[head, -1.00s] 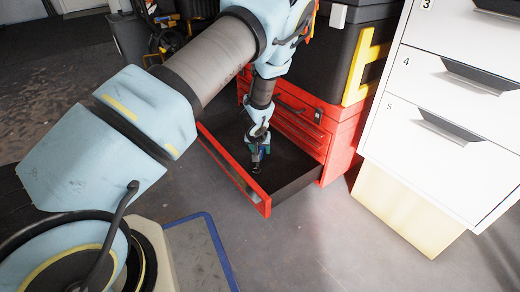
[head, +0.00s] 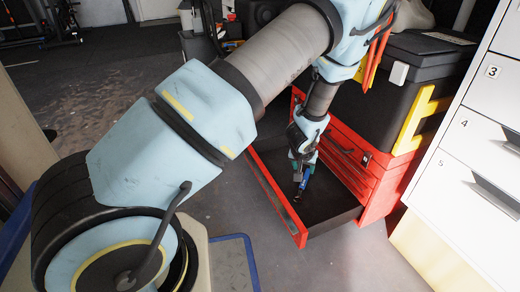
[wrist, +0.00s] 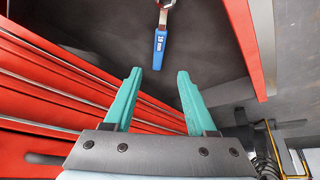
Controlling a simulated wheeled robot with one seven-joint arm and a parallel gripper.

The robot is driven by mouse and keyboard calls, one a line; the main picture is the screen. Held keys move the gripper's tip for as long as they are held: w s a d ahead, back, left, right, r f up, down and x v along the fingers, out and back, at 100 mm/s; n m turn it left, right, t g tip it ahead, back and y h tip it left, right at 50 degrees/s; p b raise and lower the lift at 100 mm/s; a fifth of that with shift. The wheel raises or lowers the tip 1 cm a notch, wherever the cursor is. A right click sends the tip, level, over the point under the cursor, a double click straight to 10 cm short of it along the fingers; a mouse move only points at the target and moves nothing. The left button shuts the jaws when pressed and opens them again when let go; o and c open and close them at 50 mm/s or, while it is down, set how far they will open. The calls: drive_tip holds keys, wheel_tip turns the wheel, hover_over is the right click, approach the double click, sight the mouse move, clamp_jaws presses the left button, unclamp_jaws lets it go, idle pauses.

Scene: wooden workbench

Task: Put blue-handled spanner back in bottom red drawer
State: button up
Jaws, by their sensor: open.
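The bottom red drawer (head: 274,196) is pulled out of the red tool chest, and its dark floor shows. The blue-handled spanner (wrist: 160,48) is inside the drawer outline in the wrist view, its blue grip towards me and its metal end away, partly cut by the top edge. It also shows below my gripper in the head view (head: 304,183). My gripper (wrist: 160,73) is open, its two teal fingers apart and pointing down into the drawer. The handle's near end lies just beyond the gap between the fingertips, and neither finger appears to touch it.
The closed red drawers (head: 352,165) rise right behind the open one, with a black toolbox (head: 385,85) on top. A white numbered cabinet (head: 455,190) stands close on the right. Grey floor (head: 335,262) is clear in front of the drawer.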

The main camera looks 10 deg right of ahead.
drive_tip(key=w+a+r+n+y, duration=0.1)
drive_tip(key=w+a+r+n, duration=0.1)
drive_tip(key=a+r, duration=0.5)
drive_tip(key=w+a+r+n+y, duration=0.1)
drive_tip(key=w+a+r, duration=0.1)
drive_tip(key=a+r, duration=0.6)
drive_tip(key=s+a+r+n+g, duration=0.1)
drive_tip(key=s+a+r, duration=0.2)
drive_tip(key=a, duration=0.3)
drive_tip(key=s+a+r+g, duration=0.1)
drive_tip(key=s+a+r, duration=0.2)
drive_tip(key=s+a, duration=0.2)
drive_tip(key=s+a+r+n+g+y, duration=0.1)
drive_tip(key=s+a+r, duration=0.3)
drive_tip(key=a, duration=0.5)
drive_tip(key=shift+s+a+n, duration=0.2)
drive_tip(key=shift+s+n, duration=0.1)
drive_tip(key=shift+s, duration=0.15)
wheel_tip(320, 180, up, 47)
drive_tip(key=p, duration=4.6)
drive_tip(key=shift+f+p, duration=0.2)
drive_tip(key=shift+p, duration=0.1)
